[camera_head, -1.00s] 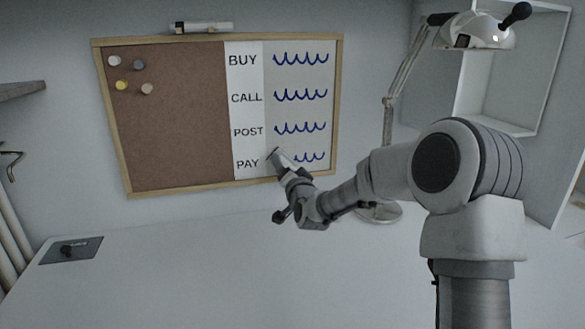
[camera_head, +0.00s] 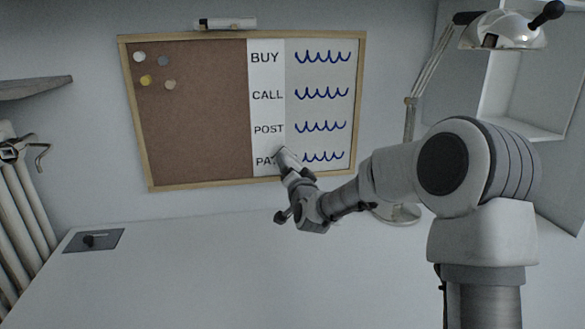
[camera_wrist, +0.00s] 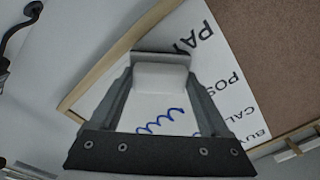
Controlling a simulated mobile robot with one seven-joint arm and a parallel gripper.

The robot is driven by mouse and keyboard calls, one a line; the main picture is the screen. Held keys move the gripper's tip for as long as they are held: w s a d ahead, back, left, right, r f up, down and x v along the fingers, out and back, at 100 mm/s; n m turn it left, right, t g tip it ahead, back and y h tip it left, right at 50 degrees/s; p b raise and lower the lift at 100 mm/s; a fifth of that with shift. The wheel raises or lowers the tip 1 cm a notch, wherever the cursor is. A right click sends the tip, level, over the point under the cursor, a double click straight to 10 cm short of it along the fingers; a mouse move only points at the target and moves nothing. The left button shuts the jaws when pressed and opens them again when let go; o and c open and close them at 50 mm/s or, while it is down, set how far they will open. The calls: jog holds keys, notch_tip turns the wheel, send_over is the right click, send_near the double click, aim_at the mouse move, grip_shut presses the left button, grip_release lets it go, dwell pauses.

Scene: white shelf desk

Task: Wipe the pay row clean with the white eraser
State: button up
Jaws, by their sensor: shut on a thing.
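My gripper (camera_head: 287,162) is at the lower part of the board, in front of the right end of the PAY label (camera_head: 264,161). In the wrist view, my gripper (camera_wrist: 160,80) is shut on the white eraser (camera_wrist: 160,77), held between its fingertips. The blue pay row scribble (camera_head: 325,156) shows just right of my gripper. Its left end is close to my gripper and may be partly hidden. Blue scribble also shows between the fingers in the wrist view (camera_wrist: 160,122). I cannot tell whether the eraser touches the board.
The framed board (camera_head: 361,100) has a cork half (camera_head: 195,125) with several pins. Blue scribbles stand beside BUY, CALL and POST. A small holder (camera_head: 225,23) sits on the top edge. A lamp (camera_head: 412,120) stands behind my arm. The desk (camera_head: 200,280) is mostly clear.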

jog(key=shift+v, duration=2.8)
jog(key=shift+d, duration=0.1)
jog(key=v, duration=0.3)
